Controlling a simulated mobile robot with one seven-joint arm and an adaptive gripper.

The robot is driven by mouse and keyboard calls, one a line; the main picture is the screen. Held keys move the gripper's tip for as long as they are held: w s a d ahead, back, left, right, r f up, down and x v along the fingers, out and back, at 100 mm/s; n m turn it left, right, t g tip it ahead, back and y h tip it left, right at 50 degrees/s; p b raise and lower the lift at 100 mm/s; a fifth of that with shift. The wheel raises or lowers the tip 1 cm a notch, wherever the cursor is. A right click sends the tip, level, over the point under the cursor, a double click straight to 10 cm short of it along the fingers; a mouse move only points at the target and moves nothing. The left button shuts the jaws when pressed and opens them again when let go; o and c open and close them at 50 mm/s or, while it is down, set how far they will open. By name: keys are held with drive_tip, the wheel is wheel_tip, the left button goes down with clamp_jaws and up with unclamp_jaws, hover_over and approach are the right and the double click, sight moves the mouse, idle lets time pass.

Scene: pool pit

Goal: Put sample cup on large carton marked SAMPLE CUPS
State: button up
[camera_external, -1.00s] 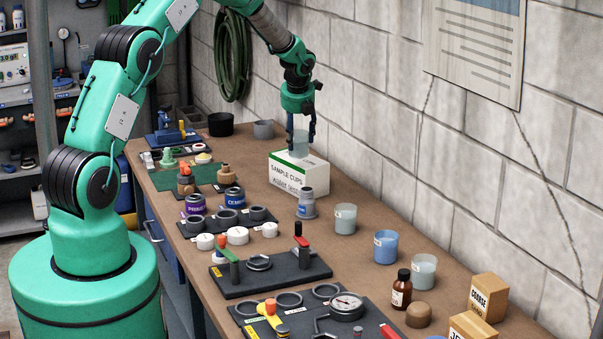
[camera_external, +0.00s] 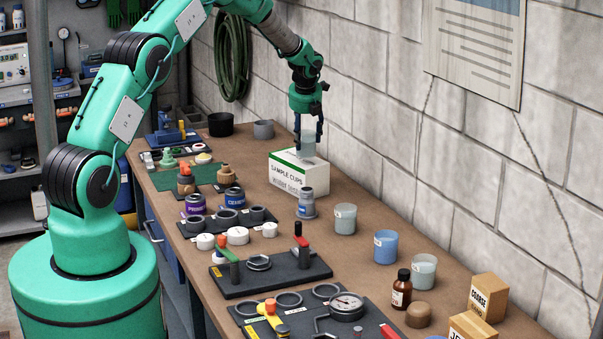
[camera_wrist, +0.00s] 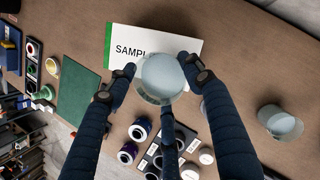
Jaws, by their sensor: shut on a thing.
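The large carton marked SAMPLE CUPS (camera_external: 300,175) is a white box with a green edge, standing on the bench near the wall. It also shows in the wrist view (camera_wrist: 125,38), partly hidden. My gripper (camera_external: 308,133) is shut on a pale, translucent sample cup (camera_external: 308,143). The cup looks upright, at the carton's top. I cannot tell whether its base touches the carton. In the wrist view the cup (camera_wrist: 162,77) sits between my dark fingers, over the carton's lower edge in the picture.
Similar cups stand along the wall side: a pale one (camera_external: 345,219), a blue one (camera_external: 385,247) and another pale one (camera_external: 422,271). A grey labelled bottle (camera_external: 306,204) stands just in front of the carton. The block wall (camera_external: 380,110) rises close behind.

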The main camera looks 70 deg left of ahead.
drive_tip(key=shift+f, duration=1.25)
drive_tip(key=shift+f, duration=0.1)
drive_tip(key=o, duration=1.3)
drive_tip(key=v, duration=1.2)
